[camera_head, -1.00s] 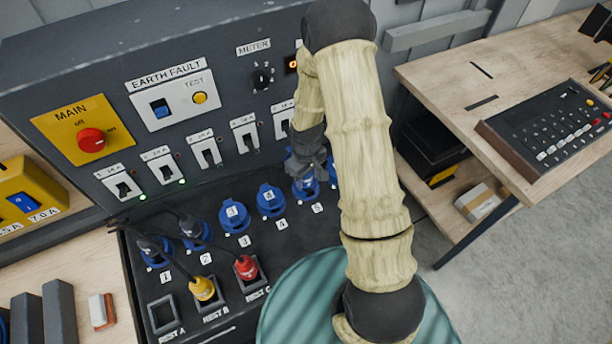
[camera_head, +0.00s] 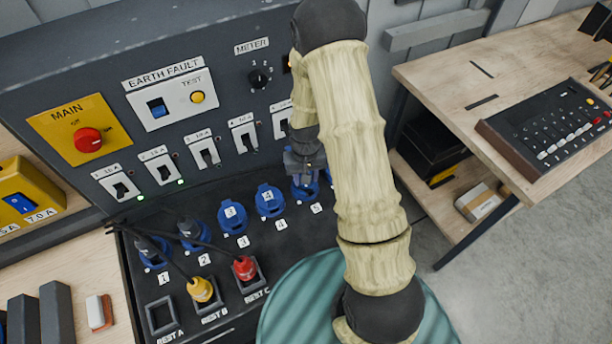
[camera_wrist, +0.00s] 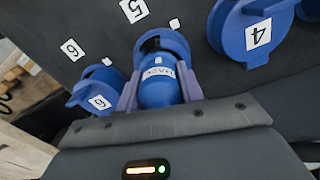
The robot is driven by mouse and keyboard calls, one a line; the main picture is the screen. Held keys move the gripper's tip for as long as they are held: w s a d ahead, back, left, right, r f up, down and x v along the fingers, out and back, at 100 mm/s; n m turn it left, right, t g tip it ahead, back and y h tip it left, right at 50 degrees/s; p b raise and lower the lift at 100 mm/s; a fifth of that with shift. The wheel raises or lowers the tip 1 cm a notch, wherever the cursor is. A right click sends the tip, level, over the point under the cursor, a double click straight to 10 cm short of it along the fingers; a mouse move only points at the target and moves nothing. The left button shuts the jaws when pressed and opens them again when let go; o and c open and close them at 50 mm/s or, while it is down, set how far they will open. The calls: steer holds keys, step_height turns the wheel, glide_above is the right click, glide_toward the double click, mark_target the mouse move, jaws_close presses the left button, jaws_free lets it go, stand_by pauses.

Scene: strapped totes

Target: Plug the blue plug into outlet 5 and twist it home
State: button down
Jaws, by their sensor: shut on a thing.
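My gripper (camera_head: 305,168) is at outlet 5 (camera_head: 306,190) on the dark panel. In the wrist view my gripper (camera_wrist: 158,92) has its two grey-purple fingers shut on either side of the blue plug (camera_wrist: 159,88), which carries a white label. The plug is lined up with the blue ring of outlet 5 (camera_wrist: 166,40), close in front of it or in its mouth; how deep it sits and its twist cannot be told. The head view mostly hides the plug behind my gripper.
Outlet 4 (camera_head: 269,203) and outlet 3 (camera_head: 233,216) have closed blue lids. Outlet 6 (camera_wrist: 96,92) is beside the plug in the wrist view. Dark plugs with cables stand at outlets 1 and 2. A yellow plug (camera_head: 201,289) and a red plug (camera_head: 244,267) sit in rests.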

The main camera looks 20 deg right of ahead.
steer(key=shift+s+a, duration=0.1)
steer(key=shift+a, duration=0.1)
steer(key=m, duration=0.2)
steer(key=shift+a+m, duration=0.15)
steer(key=shift+m, duration=0.25)
steer(key=shift+m, duration=0.5)
steer(key=shift+m, duration=0.5)
